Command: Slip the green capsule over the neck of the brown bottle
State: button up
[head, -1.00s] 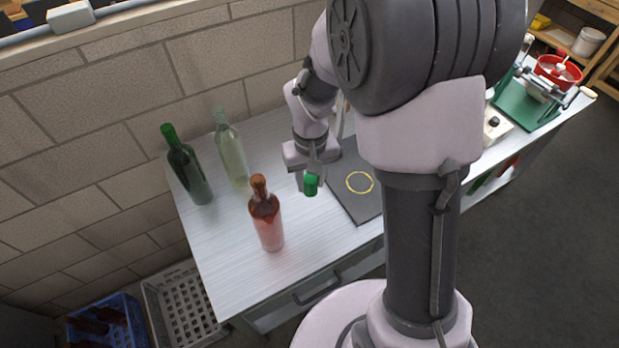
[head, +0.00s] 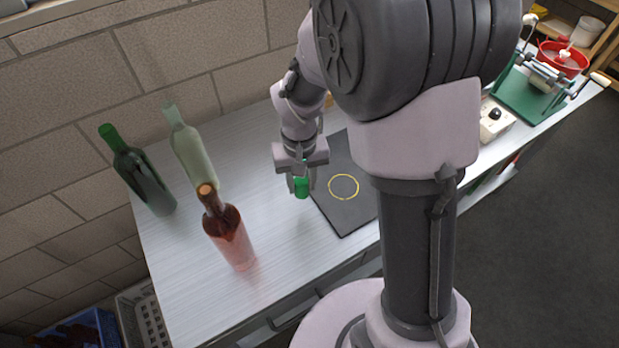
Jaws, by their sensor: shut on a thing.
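The green capsule (head: 302,188) is held in my gripper (head: 301,183), which is shut on it above the table. The brown bottle (head: 229,235) stands upright on the table, to the left of and nearer than my gripper. Its neck (head: 208,196) shows an orange-brown top with no green capsule on it. The capsule is apart from the bottle. The finger contact on the capsule is small in this view.
A dark green bottle (head: 144,178) and a pale clear bottle (head: 192,150) stand behind the brown one. A dark mat (head: 345,214) with a yellow ring (head: 343,187) lies to the right. A green-based device (head: 528,98) stands far right. Crates (head: 143,312) are on the floor.

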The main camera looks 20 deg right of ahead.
jog(key=s+a+r+m+p, duration=0.25)
jog(key=a+r+p, duration=0.35)
jog(key=r+p, duration=0.3)
jog(key=s+a+r+m+p, duration=0.2)
jog(key=s+a+r+p, duration=0.3)
jog(key=r+p, duration=0.4)
jog(key=s+a+r+m+p, duration=0.25)
jog(key=a+r+p, duration=0.45)
jog(key=r, duration=0.4)
jog(key=shift+w+d+f+b, duration=0.1)
jog(key=shift+w+f+b, duration=0.1)
jog(key=shift+f+b, duration=0.55)
jog(key=shift+w+a+f+b, duration=0.15)
jog(key=shift+f+b, duration=0.35)
jog(key=shift+f, duration=0.5)
jog(key=shift+w+d+f+b, duration=0.15)
jog(key=shift+w+f+b, duration=0.05)
jog(key=shift+f+b, duration=0.55)
jog(key=shift+f, duration=0.2)
jog(key=shift+f+b, duration=0.5)
jog(key=shift+b, duration=0.1)
jog(key=shift+f, duration=0.1)
jog(key=shift+f+b, duration=0.5)
jog(key=shift+b, duration=0.15)
jog(key=shift+f+b, duration=0.6)
jog(key=shift+b, duration=0.05)
